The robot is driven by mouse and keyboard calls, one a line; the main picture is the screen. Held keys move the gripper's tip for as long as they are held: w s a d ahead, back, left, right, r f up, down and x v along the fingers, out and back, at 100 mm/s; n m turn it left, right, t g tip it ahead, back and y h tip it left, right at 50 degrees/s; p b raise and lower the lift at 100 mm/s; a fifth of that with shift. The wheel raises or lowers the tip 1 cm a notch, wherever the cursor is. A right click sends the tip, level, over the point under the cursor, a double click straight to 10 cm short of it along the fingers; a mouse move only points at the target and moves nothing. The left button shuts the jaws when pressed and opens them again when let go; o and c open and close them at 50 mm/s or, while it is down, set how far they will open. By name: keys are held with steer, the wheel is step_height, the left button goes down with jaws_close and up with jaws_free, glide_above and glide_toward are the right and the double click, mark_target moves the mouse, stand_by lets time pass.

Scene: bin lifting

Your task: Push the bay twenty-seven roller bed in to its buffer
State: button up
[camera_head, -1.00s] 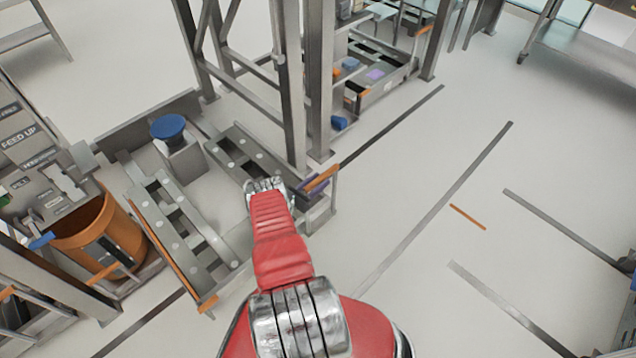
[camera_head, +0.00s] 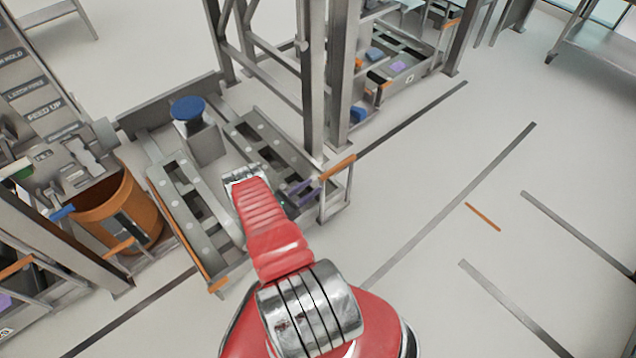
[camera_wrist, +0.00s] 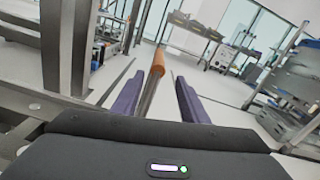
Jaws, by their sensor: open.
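A grey roller bed (camera_head: 210,225) with two studded rails lies low on the floor in the middle left of the head view. No bay number is readable on it. A blue round pad on a grey block (camera_head: 187,108), perhaps the buffer, stands at its far end. An orange-gripped handle (camera_head: 338,167) stands at the bed's near right corner. My gripper's purple fingers (camera_head: 300,190) are open beside this handle, partly hidden by my red arm. In the wrist view, the grey bar with its orange end (camera_wrist: 156,62) shows between the two open fingers (camera_wrist: 158,98); contact cannot be told.
Grey upright posts (camera_head: 312,80) stand just behind the handle. An orange bin (camera_head: 120,210) and a labelled panel (camera_head: 30,85) are at left. Another bay (camera_head: 400,65) lies behind.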

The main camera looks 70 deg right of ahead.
steer(key=shift+w+a, duration=0.2)
steer(key=shift+a, duration=0.3)
